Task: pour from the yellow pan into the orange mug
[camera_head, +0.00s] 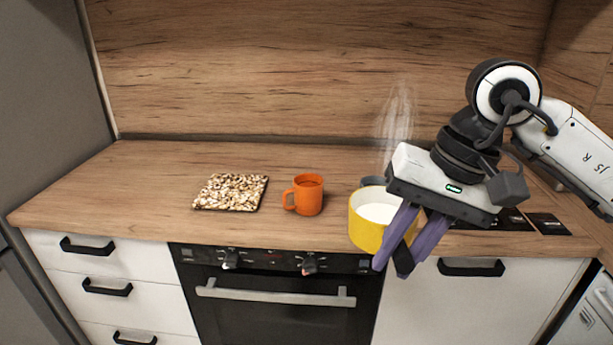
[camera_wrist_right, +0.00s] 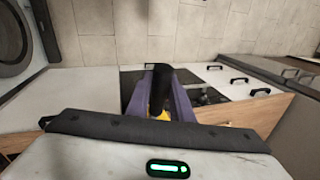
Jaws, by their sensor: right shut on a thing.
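The yellow pan (camera_head: 367,228) holds white liquid and is near the counter's front edge, right of the mug. Its body looks nearly level, and steam rises behind it. My right gripper (camera_head: 402,250) is shut on the pan's dark handle, its purple fingers on either side of it. In the right wrist view the fingers (camera_wrist_right: 160,100) close around the dark handle, with only a bit of yellow pan (camera_wrist_right: 163,115) showing. The orange mug (camera_head: 308,196) stands upright on the counter, its handle to the left, apart from the pan. My left gripper is in neither view.
A speckled square mat (camera_head: 231,192) lies left of the mug. A grey object (camera_head: 372,181) shows partly behind the pan. The wooden counter (camera_head: 150,190) is clear at the left. An oven (camera_head: 275,300) with knobs is below the front edge, and a wooden splashback (camera_head: 280,70) stands behind.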

